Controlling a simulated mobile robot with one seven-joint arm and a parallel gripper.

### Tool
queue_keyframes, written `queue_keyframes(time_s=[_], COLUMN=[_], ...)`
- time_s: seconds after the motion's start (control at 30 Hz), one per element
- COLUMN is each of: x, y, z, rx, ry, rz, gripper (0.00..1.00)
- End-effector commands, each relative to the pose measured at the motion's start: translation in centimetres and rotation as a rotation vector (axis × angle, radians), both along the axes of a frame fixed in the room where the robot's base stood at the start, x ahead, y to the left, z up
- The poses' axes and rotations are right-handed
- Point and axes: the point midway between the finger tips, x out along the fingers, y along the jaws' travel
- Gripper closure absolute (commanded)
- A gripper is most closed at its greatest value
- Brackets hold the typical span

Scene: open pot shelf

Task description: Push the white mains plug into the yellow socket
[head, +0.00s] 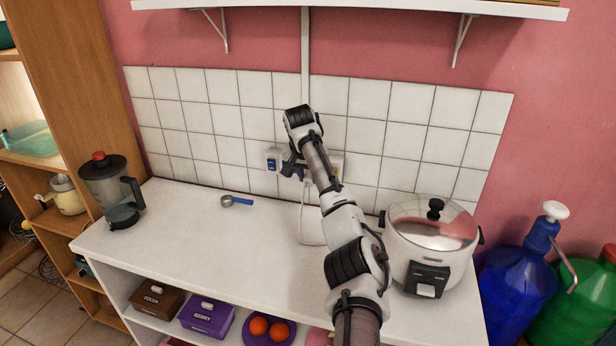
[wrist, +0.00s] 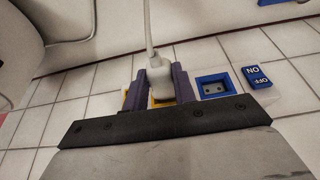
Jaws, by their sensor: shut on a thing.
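In the wrist view, my gripper (wrist: 161,84) is shut on the white mains plug (wrist: 161,90), with a dark finger on each side. Its white cord (wrist: 149,35) runs up and away from the plug. In the head view, my gripper (head: 292,168) is at the tiled wall, and my arm hides the plug there.
A blue socket (wrist: 213,87) and an ON/OFF switch (wrist: 256,76) sit right of the gripper in the wrist view. A rice cooker (head: 428,248) stands right of my arm. A blue-handled scoop (head: 237,201) and a blender (head: 112,190) are left; the counter between is clear.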

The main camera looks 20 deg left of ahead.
Motion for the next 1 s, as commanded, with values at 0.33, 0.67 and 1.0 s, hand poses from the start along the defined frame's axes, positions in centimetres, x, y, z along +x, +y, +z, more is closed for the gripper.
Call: queue_keyframes(time_s=[0.33,0.67,1.0], x=[0.7,1.2,1.2], y=[0.0,0.0,0.0], z=[0.1,0.1,0.1], rx=[0.001,0.001,0.001], ry=[-0.001,-0.003,-0.003], rz=[-0.002,0.000,-0.001], gripper=[1.00,1.00,0.48])
